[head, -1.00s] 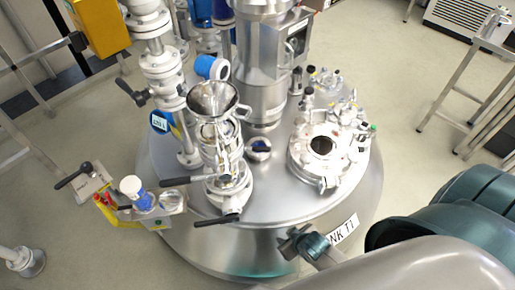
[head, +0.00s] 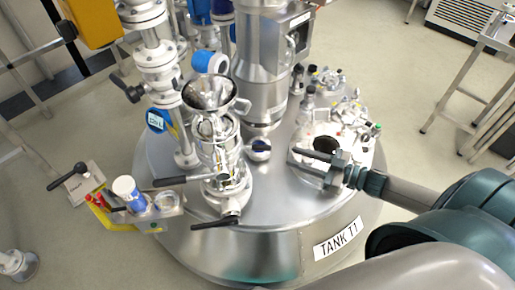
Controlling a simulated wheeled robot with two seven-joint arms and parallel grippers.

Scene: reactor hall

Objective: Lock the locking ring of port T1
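Tank T1 (head: 275,245) is a round steel vessel with its name plate on the front. On the right of its lid is a port with a pale metal ring (head: 345,135) around a dark round opening (head: 326,145). My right gripper (head: 308,162) comes in from the right over the near side of this ring. Its dark fingers point left and look apart, with nothing clearly between them. It hides the ring's front part, so I cannot tell whether it touches the ring or how the ring is turned. My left gripper is not in view.
A funnel (head: 209,92) on a valve stack with black levers (head: 215,221) stands left of the port. A steel column (head: 262,75) rises behind. A tray (head: 158,212) with a blue-and-white container sits at the left rim. The lid's front right is mostly clear.

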